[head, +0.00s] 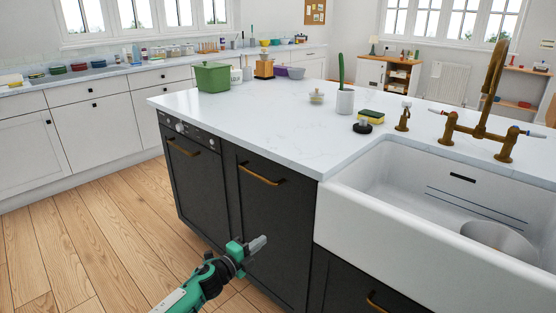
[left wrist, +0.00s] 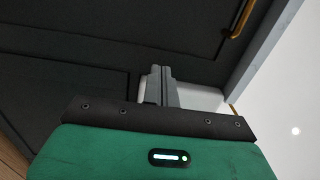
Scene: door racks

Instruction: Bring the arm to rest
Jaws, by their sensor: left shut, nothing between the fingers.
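My left arm comes in from the bottom left of the head view, green and black. My left gripper (head: 258,244) is shut and empty, in front of the lower part of a dark cabinet door (head: 268,205). In the left wrist view the grey fingers of my left gripper (left wrist: 161,72) are together, with the dark cabinet front beyond them. I cannot tell the exact gap between the fingers and the door. My right gripper does not show.
The island has a white worktop (head: 260,115), brass handles (head: 260,174) and a white sink (head: 400,200) at the right. A green container (head: 212,78) and a sponge (head: 371,116) stand on top. Open wooden floor (head: 110,240) lies at the left.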

